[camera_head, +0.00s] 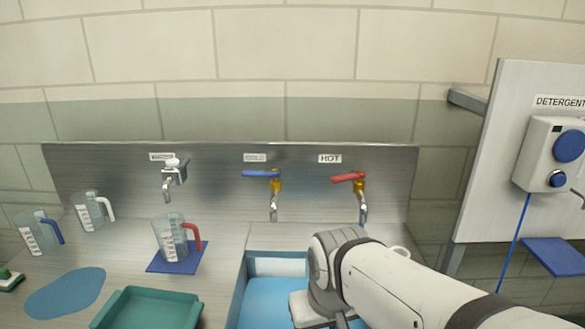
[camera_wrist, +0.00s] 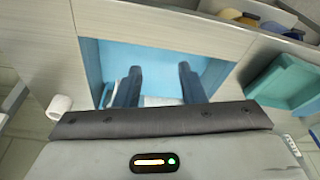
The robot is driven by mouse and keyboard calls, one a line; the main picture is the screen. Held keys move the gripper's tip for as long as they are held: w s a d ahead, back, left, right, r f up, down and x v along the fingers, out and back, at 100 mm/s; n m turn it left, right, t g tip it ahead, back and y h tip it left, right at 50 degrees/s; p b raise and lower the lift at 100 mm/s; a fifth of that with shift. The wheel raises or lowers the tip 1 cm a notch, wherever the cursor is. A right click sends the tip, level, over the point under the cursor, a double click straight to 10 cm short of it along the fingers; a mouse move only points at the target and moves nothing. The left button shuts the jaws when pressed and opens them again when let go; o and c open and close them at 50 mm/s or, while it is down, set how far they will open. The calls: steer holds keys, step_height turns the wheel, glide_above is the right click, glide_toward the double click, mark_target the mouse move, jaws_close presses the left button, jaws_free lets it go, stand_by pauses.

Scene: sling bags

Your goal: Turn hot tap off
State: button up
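The hot tap (camera_head: 361,200) is on the steel back panel under a "HOT" label. Its red lever handle (camera_head: 348,177) points left from a brass body. The basin also shows in the head view (camera_head: 270,304). My arm crosses the basin's right side, below and in front of the hot tap, apart from the handle.
A blue-handled tap (camera_head: 272,190) is left of the hot tap, and a third tap (camera_head: 172,178) is farther left. Measuring jugs (camera_head: 170,238) and a green tray (camera_head: 145,308) stand left. A detergent dispenser (camera_head: 550,155) is right. A white cylinder (camera_wrist: 60,106) stands beside the basin.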

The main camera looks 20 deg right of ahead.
steer(key=shift+o, duration=0.5)
steer(key=shift+d, duration=0.1)
steer(key=shift+o, duration=0.3)
steer(key=w+r+n+p, duration=0.2)
steer(key=w+r, duration=0.2)
steer(key=r, duration=0.1)
steer(key=shift+w+r+p, duration=0.25)
steer(key=shift+w+p, duration=0.05)
steer(key=shift+w, duration=0.1)
step_height(320, 180, up, 13)
steer(key=n+g+p, duration=0.3)
steer(key=n+p, duration=0.9)
steer(key=n, duration=0.5)
glide_above(340, 177)
steer(key=shift+s+a+r, duration=0.1)
steer(key=shift+s+a, duration=0.15)
steer(key=shift+s, duration=0.05)
steer(key=shift+w+d+n, duration=0.2)
steer(key=shift+d+n, duration=0.05)
steer(key=shift+n, duration=0.05)
steer(key=shift+d+f, duration=0.1)
steer(key=shift+f, duration=0.25)
step_height(340, 177, down, 7)
steer(key=shift+f+p, duration=0.15)
steer(key=shift+p, duration=0.6)
